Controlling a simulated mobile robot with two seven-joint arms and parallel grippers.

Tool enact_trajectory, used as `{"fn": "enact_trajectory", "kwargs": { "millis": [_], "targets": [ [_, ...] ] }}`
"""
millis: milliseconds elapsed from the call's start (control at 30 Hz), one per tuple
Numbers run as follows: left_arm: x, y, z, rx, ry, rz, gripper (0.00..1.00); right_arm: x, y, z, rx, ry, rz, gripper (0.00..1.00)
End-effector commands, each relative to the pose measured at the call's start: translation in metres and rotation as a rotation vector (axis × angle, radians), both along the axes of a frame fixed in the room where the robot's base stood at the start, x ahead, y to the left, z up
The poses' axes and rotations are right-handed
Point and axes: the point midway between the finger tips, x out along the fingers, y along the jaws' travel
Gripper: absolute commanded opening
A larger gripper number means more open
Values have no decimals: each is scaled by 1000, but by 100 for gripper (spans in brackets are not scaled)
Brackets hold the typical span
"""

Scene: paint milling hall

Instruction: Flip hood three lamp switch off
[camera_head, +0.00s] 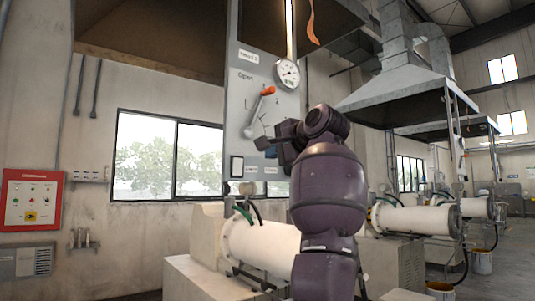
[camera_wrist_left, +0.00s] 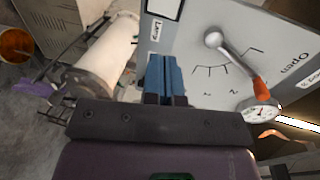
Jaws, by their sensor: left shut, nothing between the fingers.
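The grey hood panel (camera_head: 262,60) hangs ahead, with a label that seems to read "Hood 3". The lamp switch (camera_head: 237,166), a pale rocker in a dark frame, sits at its lower left corner. In the left wrist view the switch (camera_wrist_left: 164,7) is cut by the top edge, beside a label that looks like "Lamps" (camera_wrist_left: 156,31). My left gripper (camera_head: 262,143) is in front of the panel's lower part, up and right of the switch. Its blue fingers (camera_wrist_left: 166,78) are shut and empty, apart from the switch. My right gripper is out of view.
A lever with an orange handle (camera_head: 268,91) and a round gauge (camera_head: 287,73) are on the panel above the gripper. A white mill cylinder (camera_head: 262,244) stands below. A red control box (camera_head: 31,200) is on the left wall.

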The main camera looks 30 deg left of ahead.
Motion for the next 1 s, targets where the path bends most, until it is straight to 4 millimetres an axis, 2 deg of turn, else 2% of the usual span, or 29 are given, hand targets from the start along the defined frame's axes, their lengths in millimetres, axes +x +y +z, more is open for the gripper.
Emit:
{"fn": "enact_trajectory", "kwargs": {
  "millis": [100,467,600,800,1000],
  "targets": [
    [7,21,-2,1,0,5,0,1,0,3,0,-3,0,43],
    [30,77,-14,0,1,4,0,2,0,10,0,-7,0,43],
    [37,95,-11,3,1,4,0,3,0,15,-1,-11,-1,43],
    [44,109,-10,1,1,2,0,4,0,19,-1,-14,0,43],
    [46,111,-11,0,1,0,0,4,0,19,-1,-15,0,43]
  ]
}}
